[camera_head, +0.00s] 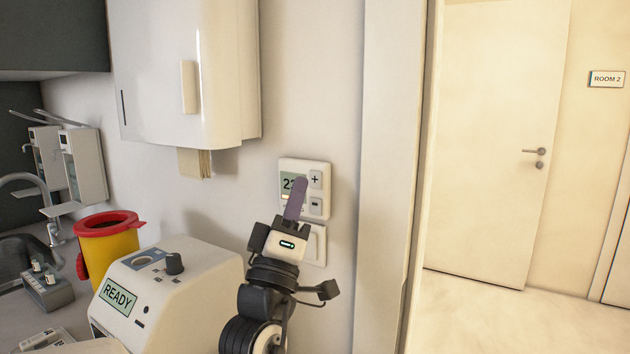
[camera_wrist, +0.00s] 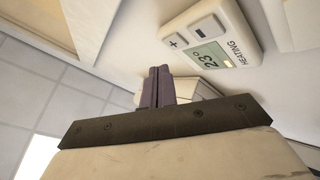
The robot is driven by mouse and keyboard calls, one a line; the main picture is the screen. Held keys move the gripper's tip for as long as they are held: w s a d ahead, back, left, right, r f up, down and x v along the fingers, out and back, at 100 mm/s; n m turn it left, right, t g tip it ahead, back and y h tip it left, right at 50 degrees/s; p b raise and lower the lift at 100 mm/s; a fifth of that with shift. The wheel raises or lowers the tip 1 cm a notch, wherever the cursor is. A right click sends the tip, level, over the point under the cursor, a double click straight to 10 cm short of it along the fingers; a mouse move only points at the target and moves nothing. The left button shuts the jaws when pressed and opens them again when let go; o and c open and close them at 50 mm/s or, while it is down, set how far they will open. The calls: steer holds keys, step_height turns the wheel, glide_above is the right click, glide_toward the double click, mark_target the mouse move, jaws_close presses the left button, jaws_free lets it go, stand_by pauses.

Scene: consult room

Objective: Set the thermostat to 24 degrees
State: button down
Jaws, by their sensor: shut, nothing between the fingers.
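The thermostat (camera_head: 304,166) is a white wall unit with a small screen at left and plus (camera_head: 315,179) and minus (camera_head: 316,205) buttons at right. In the wrist view the thermostat (camera_wrist: 228,15) appears turned, and its screen (camera_wrist: 210,57) reads 23° beside the word HEATING. In the head view my gripper partly covers the screen. My gripper (camera_head: 300,184) is shut and empty, its purple-grey fingers pointing up in front of the thermostat's lower part.
A white switch plate (camera_head: 315,246) is below the thermostat, partly behind my gripper. A wall dispenser (camera_head: 185,70) hangs at upper left. A machine reading READY (camera_head: 190,268) and a yellow bin with a red lid (camera_head: 108,250) stand left. A doorway opens at right.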

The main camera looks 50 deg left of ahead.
steer(key=s, duration=0.1)
steer(key=s+d, duration=0.1)
steer(key=s, duration=0.1)
steer(key=shift+s, duration=0.15)
steer(key=shift+d, duration=0.1)
stand_by(0.8)
